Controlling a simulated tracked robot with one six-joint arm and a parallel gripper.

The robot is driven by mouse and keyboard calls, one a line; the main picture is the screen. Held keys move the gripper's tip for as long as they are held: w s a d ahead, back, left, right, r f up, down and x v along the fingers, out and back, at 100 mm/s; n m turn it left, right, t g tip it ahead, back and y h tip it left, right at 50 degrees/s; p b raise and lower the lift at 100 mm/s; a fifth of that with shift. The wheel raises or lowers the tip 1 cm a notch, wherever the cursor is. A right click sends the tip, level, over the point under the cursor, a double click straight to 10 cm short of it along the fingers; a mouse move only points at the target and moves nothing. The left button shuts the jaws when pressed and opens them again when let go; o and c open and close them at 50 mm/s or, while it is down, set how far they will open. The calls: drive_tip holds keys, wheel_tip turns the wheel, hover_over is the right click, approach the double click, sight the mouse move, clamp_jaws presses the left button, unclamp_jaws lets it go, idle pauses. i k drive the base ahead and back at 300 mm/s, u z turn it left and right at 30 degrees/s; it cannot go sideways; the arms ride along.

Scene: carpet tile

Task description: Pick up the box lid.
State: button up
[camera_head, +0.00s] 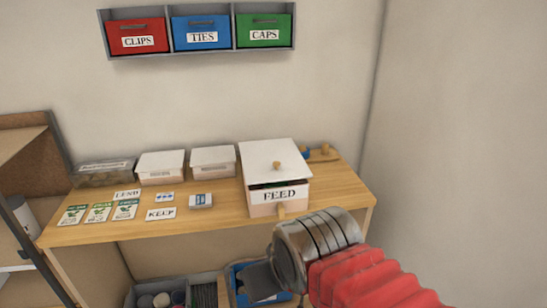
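The white box lid (262,153), with a small round wooden knob, lies on top of the box labelled FEED (262,209) at the right of the wooden table. A dark gap shows between the lid's front edge and the box.
Two smaller white boxes (161,167) (212,160) and a clear-looking container (104,173) stand left of the FEED box. Seed packets (98,212) and label cards lie in front. Bins (161,298) sit below the table. Wall drawers (201,33) hang above.

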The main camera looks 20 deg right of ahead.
sight(272, 156)
drive_tip(key=i, duration=0.9)
drive_tip(key=u, duration=0.05)
